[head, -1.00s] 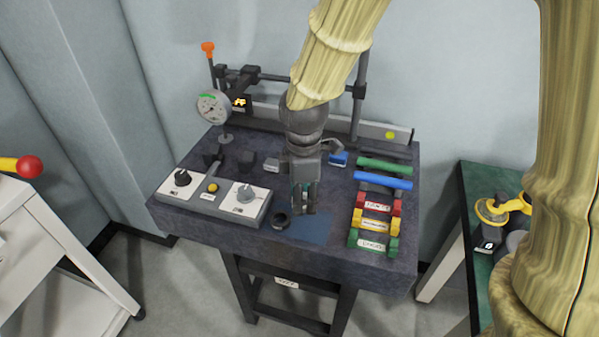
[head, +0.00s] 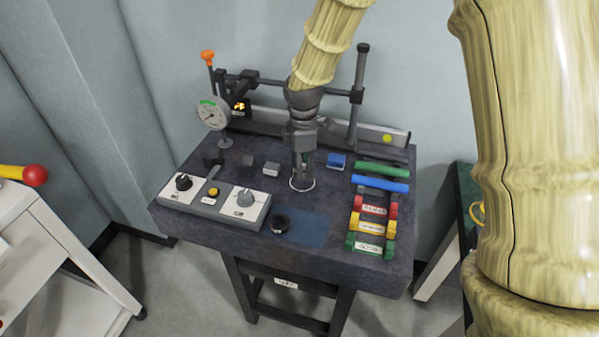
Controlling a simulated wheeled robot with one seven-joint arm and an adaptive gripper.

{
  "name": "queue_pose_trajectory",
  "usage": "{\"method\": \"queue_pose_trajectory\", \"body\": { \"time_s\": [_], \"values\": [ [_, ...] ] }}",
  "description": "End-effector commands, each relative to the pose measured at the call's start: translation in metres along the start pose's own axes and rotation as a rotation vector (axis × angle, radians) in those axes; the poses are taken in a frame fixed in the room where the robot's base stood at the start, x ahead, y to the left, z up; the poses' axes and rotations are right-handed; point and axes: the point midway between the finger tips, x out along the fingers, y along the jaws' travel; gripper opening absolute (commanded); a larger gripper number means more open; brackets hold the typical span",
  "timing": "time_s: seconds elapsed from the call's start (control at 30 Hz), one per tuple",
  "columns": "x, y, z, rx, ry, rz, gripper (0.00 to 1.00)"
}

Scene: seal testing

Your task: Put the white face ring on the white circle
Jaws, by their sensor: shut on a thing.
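My gripper (head: 302,180) points down at the middle of the dark bench top, low over the white circle (head: 302,188). The white outline of the circle shows around the fingertips. The gripper is shut on the white face ring, which is mostly hidden between the fingers. I cannot tell whether the ring touches the bench.
A control box (head: 214,199) with knobs and a dial gauge (head: 212,113) stand left. Small blocks sit behind the gripper. Coloured holders (head: 373,207) and bars (head: 381,184) line the right side.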

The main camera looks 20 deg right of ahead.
Motion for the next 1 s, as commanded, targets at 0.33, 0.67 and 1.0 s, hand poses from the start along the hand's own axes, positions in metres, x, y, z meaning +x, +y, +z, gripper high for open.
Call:
{"method": "queue_pose_trajectory", "body": {
  "time_s": [0.33, 0.67, 1.0],
  "values": [
    [0.026, 0.0, 0.0, -0.002, 0.0, 0.001, 0.16],
    [0.028, -0.001, 0.0, -0.002, 0.0, 0.0, 0.46],
    [0.028, -0.001, 0.0, -0.001, 0.0, 0.0, 0.62]
  ]
}}
